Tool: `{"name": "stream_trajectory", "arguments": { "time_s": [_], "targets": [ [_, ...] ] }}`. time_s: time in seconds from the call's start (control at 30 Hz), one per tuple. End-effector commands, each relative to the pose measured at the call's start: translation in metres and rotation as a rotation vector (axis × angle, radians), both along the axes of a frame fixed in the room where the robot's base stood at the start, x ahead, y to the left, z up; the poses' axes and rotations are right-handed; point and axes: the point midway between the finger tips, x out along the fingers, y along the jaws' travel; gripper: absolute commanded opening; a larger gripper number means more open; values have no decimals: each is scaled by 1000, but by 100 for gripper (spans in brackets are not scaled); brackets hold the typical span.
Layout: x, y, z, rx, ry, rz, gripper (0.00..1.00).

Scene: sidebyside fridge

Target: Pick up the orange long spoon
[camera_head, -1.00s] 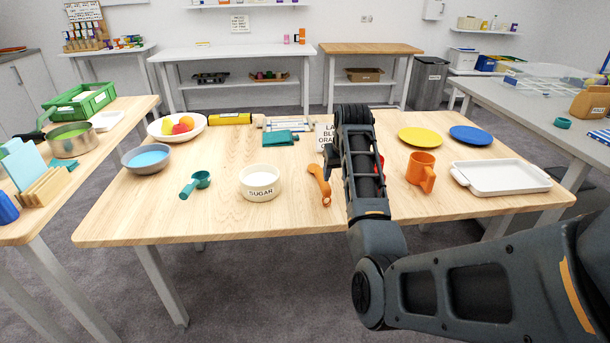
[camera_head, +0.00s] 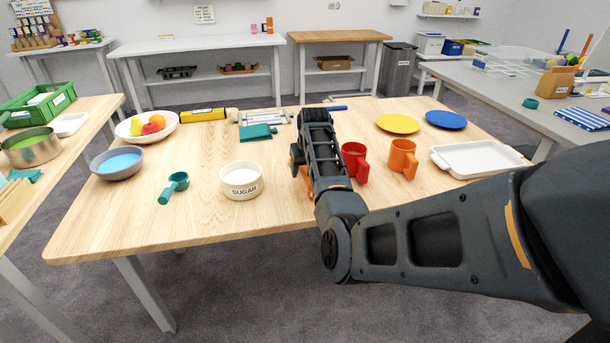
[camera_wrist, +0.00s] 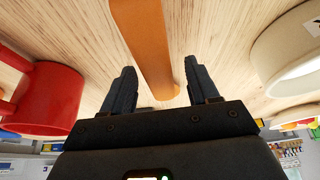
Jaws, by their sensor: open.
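The orange long spoon (camera_wrist: 145,45) lies on the wooden table (camera_head: 110,215). In the wrist view its smooth orange length runs from the top edge down between the two dark fingers of my gripper (camera_wrist: 161,70). The fingers stand apart, one on each side, with gaps between them and the spoon. In the head view my arm hides most of the spoon; a little orange shows beside the wrist.
A red mug (camera_head: 354,162) stands close right of my gripper, with an orange mug (camera_head: 403,158) beyond it. The white sugar bowl (camera_head: 242,193) stands to the left, with a teal scoop (camera_head: 173,188) further left. A white tray (camera_head: 480,160) lies at the right.

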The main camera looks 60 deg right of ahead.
Motion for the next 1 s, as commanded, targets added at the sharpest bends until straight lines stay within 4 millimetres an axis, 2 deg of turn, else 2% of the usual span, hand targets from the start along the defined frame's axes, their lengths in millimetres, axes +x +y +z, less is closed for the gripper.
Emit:
{"name": "stream_trajectory", "arguments": {
  "time_s": [0.27,0.87,1.0],
  "targets": [
    [1,-1,-2,-1,-1,0,58],
    [1,-1,-2,-1,-1,0,0],
    [1,-1,-1,-1,-1,0,0]
  ]
}}
